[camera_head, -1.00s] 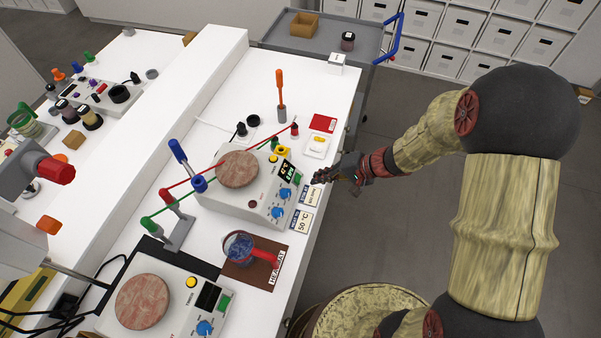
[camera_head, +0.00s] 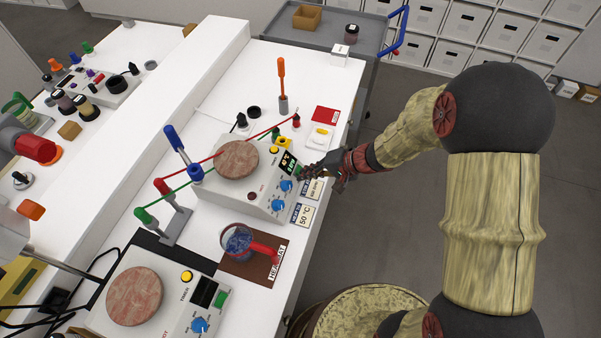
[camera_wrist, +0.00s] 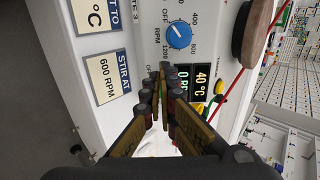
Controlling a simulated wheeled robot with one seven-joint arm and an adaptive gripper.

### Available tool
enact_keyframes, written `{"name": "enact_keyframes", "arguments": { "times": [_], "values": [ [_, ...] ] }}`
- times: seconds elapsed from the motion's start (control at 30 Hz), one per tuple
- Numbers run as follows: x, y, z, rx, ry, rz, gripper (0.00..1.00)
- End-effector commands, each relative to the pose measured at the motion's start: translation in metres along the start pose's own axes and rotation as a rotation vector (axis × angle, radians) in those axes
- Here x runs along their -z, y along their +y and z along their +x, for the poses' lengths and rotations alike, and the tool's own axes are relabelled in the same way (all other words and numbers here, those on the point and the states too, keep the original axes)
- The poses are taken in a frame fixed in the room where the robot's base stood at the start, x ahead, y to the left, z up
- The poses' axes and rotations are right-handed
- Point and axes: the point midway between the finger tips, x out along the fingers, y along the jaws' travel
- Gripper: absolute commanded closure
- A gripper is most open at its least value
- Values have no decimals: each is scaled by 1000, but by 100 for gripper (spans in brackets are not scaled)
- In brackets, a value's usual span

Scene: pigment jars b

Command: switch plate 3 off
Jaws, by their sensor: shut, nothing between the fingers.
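Plate 3 (camera_head: 222,192) is a white hotplate stirrer with a round reddish top (camera_head: 238,160) and blue knobs (camera_head: 278,205). In the wrist view, part of its label ending in "3" shows beside a blue knob (camera_wrist: 178,36). Its display (camera_wrist: 202,80) is lit and reads 40 °C, with a green readout partly covered by my fingers. My gripper (camera_head: 308,172) is shut and empty, at the panel's right end beside the display. In the wrist view its fingertips (camera_wrist: 163,72) are close in front of the panel. The switch is hidden behind them; I cannot tell whether they touch.
Cards reading 50 °C (camera_head: 303,215) and 600 RPM (camera_wrist: 109,77) lie along the bench edge. A beaker (camera_head: 238,243) stands on a brown mat (camera_head: 262,268). Another hotplate (camera_head: 160,310) is nearer. A stand with coloured clamps (camera_head: 177,225) is left of plate 3.

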Motion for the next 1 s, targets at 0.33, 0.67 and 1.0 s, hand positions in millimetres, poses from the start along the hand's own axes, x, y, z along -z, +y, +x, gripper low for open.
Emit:
{"name": "enact_keyframes", "arguments": {
  "times": [0.33,0.67,1.0],
  "values": [
    [0,-1,1,0,0,1,100],
    [0,0,6,0,0,1,100],
    [0,1,13,0,0,0,100]
  ]
}}
